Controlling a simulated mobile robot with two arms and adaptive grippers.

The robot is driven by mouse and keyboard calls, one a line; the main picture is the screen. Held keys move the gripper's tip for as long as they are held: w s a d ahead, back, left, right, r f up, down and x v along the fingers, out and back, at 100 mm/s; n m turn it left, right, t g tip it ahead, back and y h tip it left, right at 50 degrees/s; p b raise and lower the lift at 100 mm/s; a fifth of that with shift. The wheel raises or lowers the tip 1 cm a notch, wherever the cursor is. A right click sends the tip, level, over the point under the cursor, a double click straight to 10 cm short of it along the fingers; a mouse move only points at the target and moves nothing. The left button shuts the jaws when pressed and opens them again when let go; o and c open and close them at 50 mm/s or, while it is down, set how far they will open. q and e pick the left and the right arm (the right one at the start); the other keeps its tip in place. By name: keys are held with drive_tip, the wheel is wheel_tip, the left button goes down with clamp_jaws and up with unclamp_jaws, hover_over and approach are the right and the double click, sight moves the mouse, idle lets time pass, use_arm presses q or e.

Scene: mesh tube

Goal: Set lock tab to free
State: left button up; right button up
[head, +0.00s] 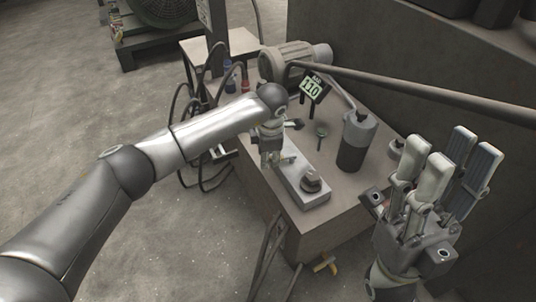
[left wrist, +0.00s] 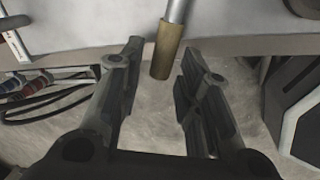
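My left gripper (head: 273,161) hangs over the far end of a pale grey block on the bench. In the left wrist view its two fingers are apart. A steel rod with a brass-coloured end (left wrist: 167,48) shows in the gap between the fingertips; I cannot tell its depth, and no finger is closed on it. I cannot clearly make out a lock tab. The pale grey block (head: 291,186) carries a dark knob-like part (head: 312,181) at its near end. My right gripper (head: 447,160) is open and empty, fingers up, right of the bench.
The bench (head: 330,215) holds a motor-like machine (head: 292,58), a green sign reading 110 (head: 312,88), a dark cylinder (head: 356,142) and a small round-headed item (head: 321,131). A long bar (head: 420,92) crosses behind. Black cables hang at the bench's left side.

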idle(0.3)
use_arm(q)
wheel_tip(320, 180, up, 12)
drive_tip(key=s, duration=0.2)
drive_tip(key=shift+s+d, duration=0.15)
drive_tip(key=shift+d, duration=0.1)
drive_tip(key=shift+f, duration=0.15)
